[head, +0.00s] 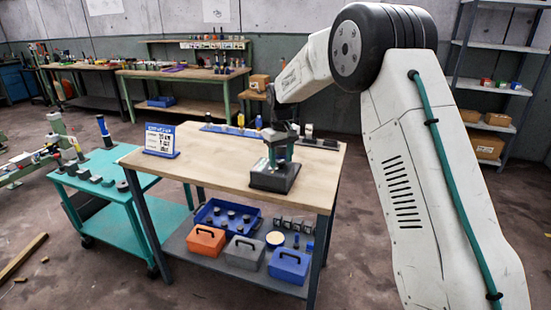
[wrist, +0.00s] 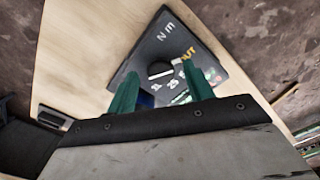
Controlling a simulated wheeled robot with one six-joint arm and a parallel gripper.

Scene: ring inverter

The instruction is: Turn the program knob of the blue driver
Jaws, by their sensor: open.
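My gripper (head: 278,160) is over the wooden bench, pointing down at a dark block-like device (head: 272,182). In the wrist view its two green fingers (wrist: 160,92) are apart, with nothing held between them. Beyond the fingertips is the device's black panel (wrist: 205,52), marked "Nm" and "OUT" with numbers. A round dark dial or knob with a white mark (wrist: 160,70) shows on it between the fingers; contact cannot be told. A small blue patch (wrist: 146,102) shows by the left finger. An upright blue-handled tool (head: 103,128) stands on the teal cart; I cannot tell whether it is the blue driver.
A blue-framed sign (head: 162,140) stands at the bench's left. Small items, including a yellow one (head: 259,121), line its back edge. Blue, orange and grey boxes (head: 205,240) sit on the lower shelf. The teal cart (head: 110,172) is left. The bench's middle-left top is clear.

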